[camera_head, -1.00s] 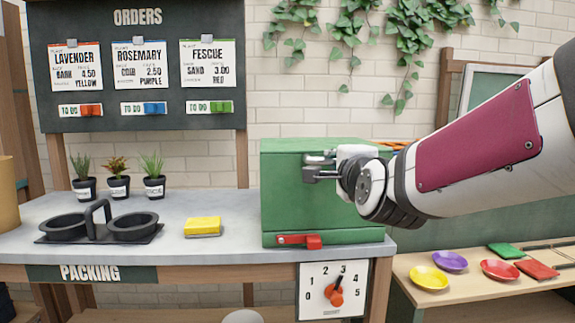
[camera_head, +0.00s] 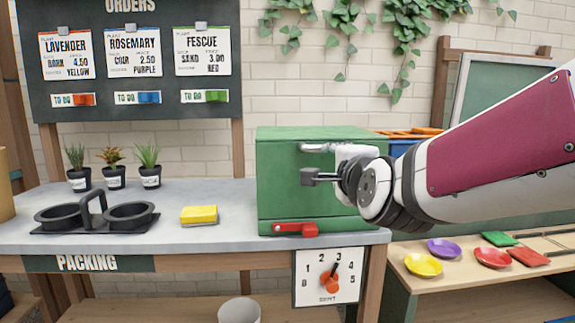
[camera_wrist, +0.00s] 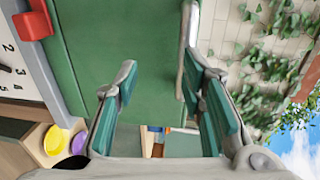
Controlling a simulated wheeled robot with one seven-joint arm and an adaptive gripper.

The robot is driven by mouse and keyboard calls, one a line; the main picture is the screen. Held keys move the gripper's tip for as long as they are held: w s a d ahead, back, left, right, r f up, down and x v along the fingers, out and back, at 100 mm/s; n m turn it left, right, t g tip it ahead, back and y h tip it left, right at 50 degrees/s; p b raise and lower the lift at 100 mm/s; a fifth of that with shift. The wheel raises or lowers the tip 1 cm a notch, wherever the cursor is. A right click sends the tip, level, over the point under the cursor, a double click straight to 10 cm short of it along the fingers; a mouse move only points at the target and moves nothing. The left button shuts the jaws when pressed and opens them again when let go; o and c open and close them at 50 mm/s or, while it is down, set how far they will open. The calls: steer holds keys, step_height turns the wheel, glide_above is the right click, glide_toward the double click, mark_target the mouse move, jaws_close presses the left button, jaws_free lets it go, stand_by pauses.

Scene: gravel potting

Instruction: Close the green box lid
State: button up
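The green box (camera_head: 285,185) stands at the right end of the packing bench. Its front shows a pale bar handle (camera_head: 318,148) near the top and a red latch (camera_head: 296,228) low down; the wrist view also shows the handle (camera_wrist: 187,35) and the red latch (camera_wrist: 38,22). My gripper (camera_head: 310,177) is in front of the box's upper right part, below the handle. In the wrist view my gripper (camera_wrist: 165,95) has its two green-padded fingers spread, with nothing held between them. The handle lies near the right finger; whether they touch is unclear. My arm hides the box's right side.
A yellow sponge (camera_head: 199,214) and a black two-cup carrier (camera_head: 95,214) lie left of the box, with potted plants (camera_head: 113,170) behind. A numbered dial (camera_head: 328,278) hangs below the bench edge. Coloured saucers (camera_head: 423,264) sit on the right-hand table.

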steer(key=s+r, duration=0.1)
steer(key=s, duration=0.8)
steer(key=shift+s+r, duration=0.3)
steer(key=shift+s, duration=0.05)
steer(key=s+f+n+g+y, duration=0.2)
steer(key=s+f+n+g, duration=0.75)
steer(key=s+f, duration=0.35)
steer(key=s+d+f+n+g+h, duration=0.1)
steer(key=s+d+f+n+g, duration=0.2)
steer(key=s, duration=0.5)
steer(key=s+d+f+n+g+h, duration=0.1)
steer(key=s+d+f+n+g, duration=0.25)
steer(key=s, duration=0.55)
step_height(320, 180, up, 34)
steer(key=a+n+t+p, duration=0.1)
steer(key=t+p, duration=0.2)
steer(key=p, duration=2.9)
steer(key=shift+w+a+f+n, duration=0.2)
steer(key=shift+w+a+n, duration=0.05)
steer(key=shift+a+n, duration=0.15)
